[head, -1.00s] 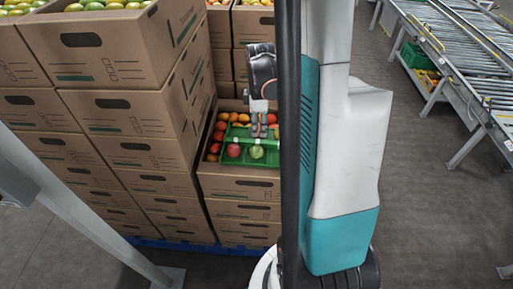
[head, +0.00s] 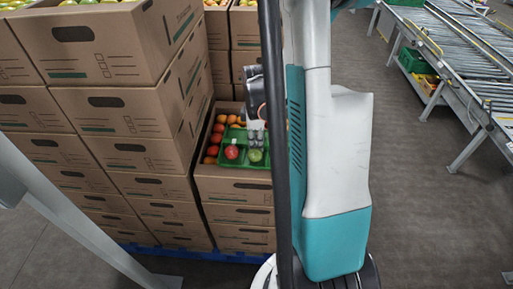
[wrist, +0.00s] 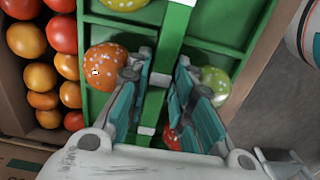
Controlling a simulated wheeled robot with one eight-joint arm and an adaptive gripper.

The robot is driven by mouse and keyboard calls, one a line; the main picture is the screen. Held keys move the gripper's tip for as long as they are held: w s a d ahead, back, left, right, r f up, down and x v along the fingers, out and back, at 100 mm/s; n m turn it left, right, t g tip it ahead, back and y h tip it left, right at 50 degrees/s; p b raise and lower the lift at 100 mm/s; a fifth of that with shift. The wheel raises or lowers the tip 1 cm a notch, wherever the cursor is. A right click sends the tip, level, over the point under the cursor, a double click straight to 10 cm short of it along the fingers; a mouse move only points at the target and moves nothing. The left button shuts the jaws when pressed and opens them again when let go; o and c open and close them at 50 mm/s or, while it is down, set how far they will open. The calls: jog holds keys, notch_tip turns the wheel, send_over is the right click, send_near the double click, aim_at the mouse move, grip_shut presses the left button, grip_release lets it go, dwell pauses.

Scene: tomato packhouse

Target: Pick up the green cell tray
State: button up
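The green cell tray (head: 232,163) sits in the top of an open cardboard box, over loose tomatoes. It holds a red tomato (head: 232,152) and a green one (head: 255,155) in its front cells. In the wrist view its raised middle rib (wrist: 170,45) runs between my fingers. My gripper (wrist: 160,75) is open, with one teal-padded finger on each side of that rib. An orange speckled tomato (wrist: 105,67) lies left of the fingers and a green one (wrist: 214,84) right of them. I cannot tell whether either pad touches the rib. In the head view my gripper (head: 256,142) is over the tray.
Taller stacked cardboard boxes (head: 110,110) stand close on the left, with more boxes (head: 219,45) behind. Loose tomatoes (wrist: 42,77) fill the box beside the tray. A roller conveyor (head: 460,60) stands at the right, with clear floor (head: 430,210) before it.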

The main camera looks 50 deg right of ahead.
jog(key=shift+f+b, duration=0.25)
jog(key=shift+b, duration=0.05)
grip_shut()
jog(key=shift+r, duration=0.1)
